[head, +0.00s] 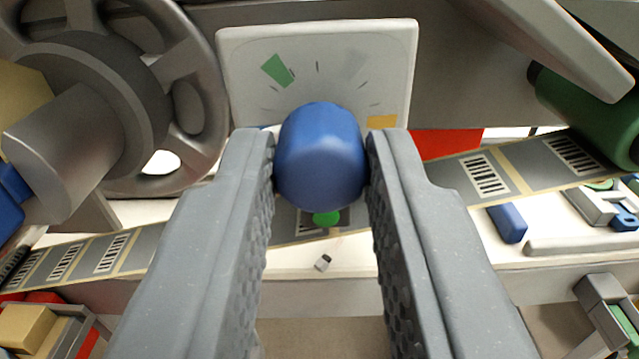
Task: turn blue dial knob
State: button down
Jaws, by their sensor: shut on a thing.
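The blue dial knob (320,160) is in the middle of the head view, in front of a pale dial plate (250,60) with tick marks. The plate carries a green wedge (277,70), a grey wedge and a yellow-orange patch (382,122). My gripper (320,172) is shut on the knob, one grey finger at its left side and one at its right. The knob's base and any pointer on it are hidden.
A grey spoked reel (110,90) stands at the left. A tape with barcodes (540,165) runs across below the plate. A green cylinder (590,115) is at the right. A blue block (507,223) lies on the white surface at lower right.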

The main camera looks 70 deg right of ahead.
jog(key=shift+m, duration=0.3)
jog(key=m+b, duration=0.4)
jog(key=m, duration=0.1)
jog(key=shift+f+m, duration=0.2)
jog(key=shift+m, duration=0.1)
jog(key=m+b, duration=0.6)
jog(key=shift+s+f, duration=0.1)
jog(key=shift+f, duration=0.05)
jog(key=m+b, duration=0.4)
jog(key=m, duration=0.1)
jog(key=shift+f+b, duration=0.15)
jog(key=shift+b, duration=0.15)
jog(key=m+b, duration=0.3)
jog(key=shift+m, duration=0.3)
jog(key=shift+m+b, duration=2.1)
jog(key=shift+m, duration=0.4)
